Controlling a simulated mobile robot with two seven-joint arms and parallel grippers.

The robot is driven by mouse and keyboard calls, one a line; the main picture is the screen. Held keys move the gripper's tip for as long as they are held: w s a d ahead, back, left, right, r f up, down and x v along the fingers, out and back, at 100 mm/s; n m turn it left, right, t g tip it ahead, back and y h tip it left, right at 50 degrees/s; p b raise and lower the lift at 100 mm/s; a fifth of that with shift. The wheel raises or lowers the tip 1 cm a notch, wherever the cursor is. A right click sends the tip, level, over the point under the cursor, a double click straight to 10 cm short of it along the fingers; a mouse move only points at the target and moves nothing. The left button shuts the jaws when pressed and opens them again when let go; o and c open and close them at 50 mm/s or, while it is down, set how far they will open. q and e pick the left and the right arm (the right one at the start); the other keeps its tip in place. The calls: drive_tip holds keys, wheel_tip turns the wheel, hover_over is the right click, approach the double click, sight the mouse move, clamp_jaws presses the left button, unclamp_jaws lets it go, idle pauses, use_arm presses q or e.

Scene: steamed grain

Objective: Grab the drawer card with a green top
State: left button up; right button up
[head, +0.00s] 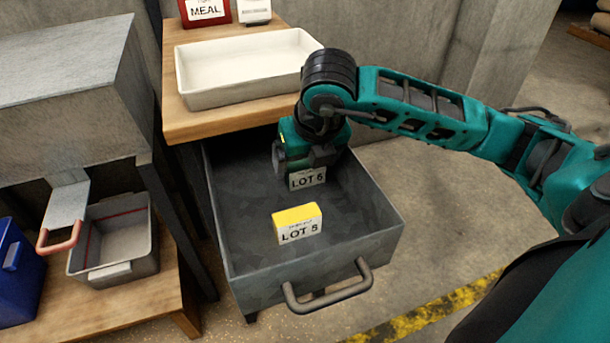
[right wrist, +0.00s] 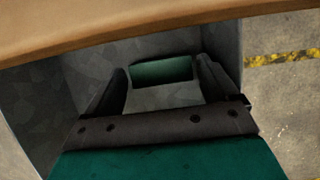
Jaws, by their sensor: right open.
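The open grey drawer (head: 250,286) under the wooden table holds two cards. The card labelled LOT 6 (head: 308,180) stands farther back, and its top is hidden by my gripper in the head view. In the right wrist view a card with a green top (right wrist: 162,72) shows between my fingers. A card with a yellow top, labelled LOT 5 (head: 298,224), stands nearer the drawer handle. My right gripper (head: 304,164) is open, pointing down into the drawer at the LOT 6 card, with a finger on either side in the right wrist view. Contact cannot be told. My left gripper is not in view.
The wooden table (head: 215,125) overhangs the drawer's back and carries a white tray (head: 250,93). The drawer handle (head: 328,296) sticks out in front. At left are a metal hopper (head: 75,75), a small grey bin (head: 115,270) and a blue bin (head: 18,285).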

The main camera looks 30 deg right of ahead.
drive_tip(key=x, duration=0.2)
drive_tip(key=shift+w+f, duration=0.15)
drive_tip(key=shift+f, duration=0.15)
drive_tip(key=c, duration=0.7)
drive_tip(key=shift+c, duration=0.3)
drive_tip(key=shift+r, duration=0.2)
